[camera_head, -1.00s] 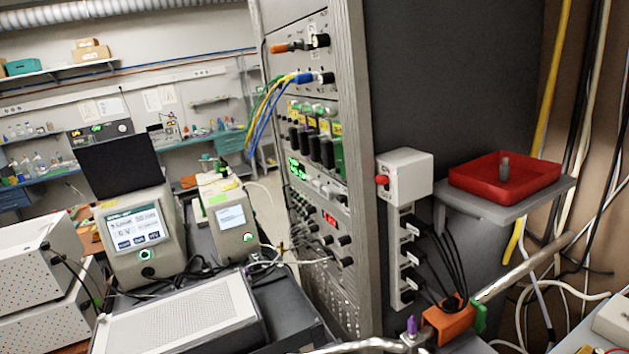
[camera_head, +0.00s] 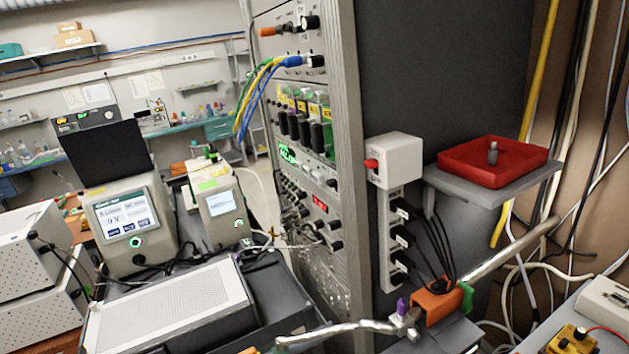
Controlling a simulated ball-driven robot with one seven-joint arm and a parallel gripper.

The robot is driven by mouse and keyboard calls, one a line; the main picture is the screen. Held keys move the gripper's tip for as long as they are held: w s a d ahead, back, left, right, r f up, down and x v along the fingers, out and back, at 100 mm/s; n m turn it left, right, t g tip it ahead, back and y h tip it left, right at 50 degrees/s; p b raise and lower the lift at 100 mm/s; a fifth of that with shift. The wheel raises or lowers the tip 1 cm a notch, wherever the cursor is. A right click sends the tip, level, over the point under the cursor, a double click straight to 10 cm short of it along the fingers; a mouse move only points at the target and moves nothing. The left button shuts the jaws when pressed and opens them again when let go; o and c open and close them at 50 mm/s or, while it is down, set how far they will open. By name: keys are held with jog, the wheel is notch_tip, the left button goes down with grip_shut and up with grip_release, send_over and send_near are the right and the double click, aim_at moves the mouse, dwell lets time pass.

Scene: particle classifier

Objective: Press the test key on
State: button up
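No part that I can make out as a key marked "test" is legible. A small white box (camera_head: 396,161) is fixed at the side of the rack, with a red knob or button (camera_head: 371,164) on its left face. Whether this red part is the test key, and whether it is pressed, I cannot tell. My gripper is not in view, so its distance from the box is not shown.
Right of the box, a shelf (camera_head: 480,200) holds a red tray (camera_head: 470,176) with a small grey piece (camera_head: 493,152). Below are black cables, an orange clamp (camera_head: 432,307) and a metal pipe. The instrument rack (camera_head: 348,120) and bench instruments (camera_head: 128,225) stand left.

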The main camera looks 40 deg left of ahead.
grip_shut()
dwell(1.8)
